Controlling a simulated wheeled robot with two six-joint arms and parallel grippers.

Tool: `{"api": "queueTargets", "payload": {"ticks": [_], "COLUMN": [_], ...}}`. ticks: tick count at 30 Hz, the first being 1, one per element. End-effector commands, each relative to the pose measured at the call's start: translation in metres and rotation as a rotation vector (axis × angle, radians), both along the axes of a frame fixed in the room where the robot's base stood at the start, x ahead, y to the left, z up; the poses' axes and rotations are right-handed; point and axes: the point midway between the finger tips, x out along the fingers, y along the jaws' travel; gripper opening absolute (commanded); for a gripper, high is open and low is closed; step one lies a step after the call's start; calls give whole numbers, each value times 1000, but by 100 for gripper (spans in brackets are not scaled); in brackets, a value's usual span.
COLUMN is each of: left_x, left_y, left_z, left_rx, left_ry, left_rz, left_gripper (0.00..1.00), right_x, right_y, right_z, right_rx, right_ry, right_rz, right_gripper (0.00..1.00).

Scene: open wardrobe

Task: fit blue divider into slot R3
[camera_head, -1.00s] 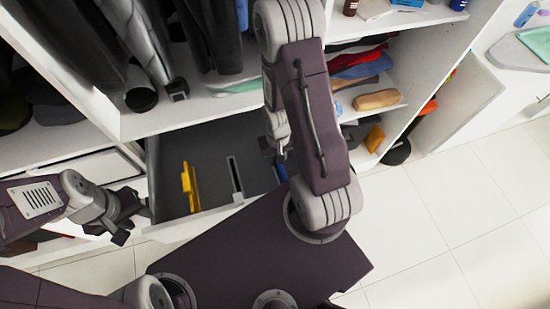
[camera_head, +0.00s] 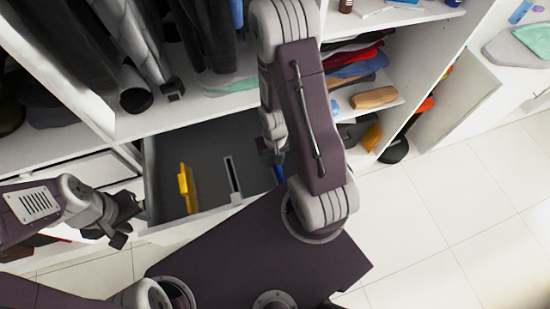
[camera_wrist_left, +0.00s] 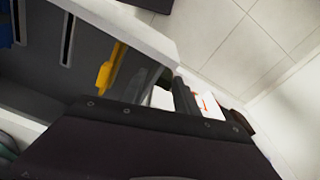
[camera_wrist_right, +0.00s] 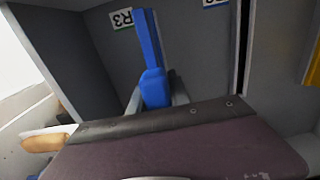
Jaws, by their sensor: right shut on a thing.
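The blue divider (camera_wrist_right: 151,60) stands in the right wrist view between the fingers of my right gripper (camera_wrist_right: 158,98), which is shut on it. The green R3 label (camera_wrist_right: 121,18) is on the drawer wall beside the divider's far end. In the head view the blue divider (camera_head: 279,173) shows only in part beside my right arm, at the right end of the open grey drawer (camera_head: 212,150). Whether its edge sits in the slot is hidden. My left gripper (camera_head: 124,219) is open and empty by the drawer's left front corner.
A yellow divider (camera_head: 186,188) stands in the drawer's left part. A dark slot (camera_head: 233,175) lies between it and the blue divider. Clothes hang above the drawer. Shelves with folded clothes (camera_head: 362,68) stand to the right. Floor at the right is clear.

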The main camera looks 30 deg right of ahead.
Motion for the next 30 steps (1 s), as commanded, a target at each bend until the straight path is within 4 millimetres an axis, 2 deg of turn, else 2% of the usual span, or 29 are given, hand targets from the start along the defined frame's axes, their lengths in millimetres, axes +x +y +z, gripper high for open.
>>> {"api": "queueTargets", "payload": {"ticks": [15, 30], "left_x": [0, 0], "left_y": [0, 0], "left_z": [-1, -13], "left_rx": [0, 0], "left_ry": [0, 0], "left_rz": [0, 0], "left_gripper": [36, 36], "right_x": [0, 0], "right_y": [0, 0], "right_z": [0, -13], "right_rx": [0, 0], "right_ry": [0, 0], "right_rz": [1, 1], "right_gripper": [0, 0]}}
